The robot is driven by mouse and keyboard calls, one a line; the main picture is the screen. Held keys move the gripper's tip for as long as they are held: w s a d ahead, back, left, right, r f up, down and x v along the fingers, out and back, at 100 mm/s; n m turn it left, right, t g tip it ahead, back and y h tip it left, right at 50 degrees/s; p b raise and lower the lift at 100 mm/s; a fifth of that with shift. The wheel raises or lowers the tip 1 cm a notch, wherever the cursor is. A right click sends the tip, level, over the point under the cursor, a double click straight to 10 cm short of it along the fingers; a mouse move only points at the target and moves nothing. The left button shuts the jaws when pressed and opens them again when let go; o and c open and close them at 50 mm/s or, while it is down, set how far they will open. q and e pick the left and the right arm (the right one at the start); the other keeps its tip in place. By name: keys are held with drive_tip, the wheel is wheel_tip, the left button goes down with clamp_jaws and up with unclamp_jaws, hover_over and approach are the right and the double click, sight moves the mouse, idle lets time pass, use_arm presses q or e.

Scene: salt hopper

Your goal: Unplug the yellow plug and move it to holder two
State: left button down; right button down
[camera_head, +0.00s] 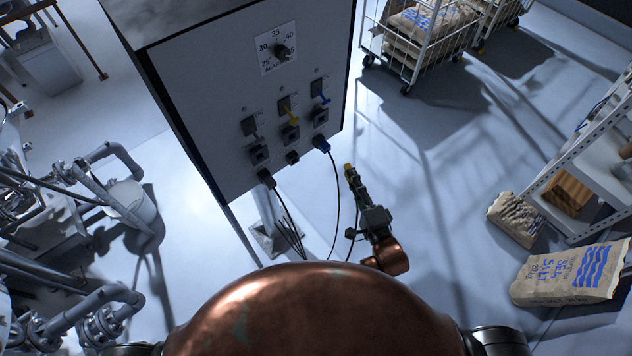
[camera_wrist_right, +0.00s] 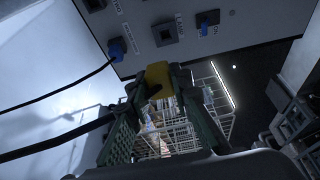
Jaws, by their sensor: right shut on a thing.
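My right gripper (camera_head: 352,178) is shut on the yellow plug (camera_head: 348,168), held in the air to the right of the grey cabinet's lower edge. In the right wrist view the yellow plug (camera_wrist_right: 159,78) sits between the green fingertips, apart from the panel. The cabinet panel (camera_head: 215,75) carries three dark square sockets; the middle one (camera_head: 290,133) is below a yellow lever (camera_head: 291,115). Below them, a blue plug (camera_head: 321,145) and a black plug (camera_head: 265,178) sit at the lower edge, with a small reddish spot (camera_head: 292,157) between them. My left gripper is out of view.
Black cables hang from the panel to the floor. A numbered dial (camera_head: 282,51) is higher on the panel. A wire cart (camera_head: 420,40) with sacks stands behind; a salt sack (camera_head: 570,273) and shelving (camera_head: 590,150) are at right. Pipes (camera_head: 75,310) fill the left. Floor right of the cabinet is clear.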

drive_tip(key=w+a+f+n+g+y, duration=0.2)
drive_tip(key=w+a+f+y, duration=0.3)
drive_tip(key=a+f, duration=0.5)
drive_tip(key=shift+w+a+f+n+g+y+p, duration=0.2)
drive_tip(key=shift+f+n+g+y+p, duration=0.25)
drive_tip(key=shift+n, duration=0.45)
drive_tip(key=shift+f, duration=0.15)
drive_tip(key=shift+x, duration=2.8)
drive_tip(key=shift+b+x, duration=0.35)
drive_tip(key=shift+x, duration=1.35)
drive_tip(key=c, duration=1.7)
unclamp_jaws()
drive_tip(key=shift+o, duration=0.6)
drive_tip(key=o, duration=0.4)
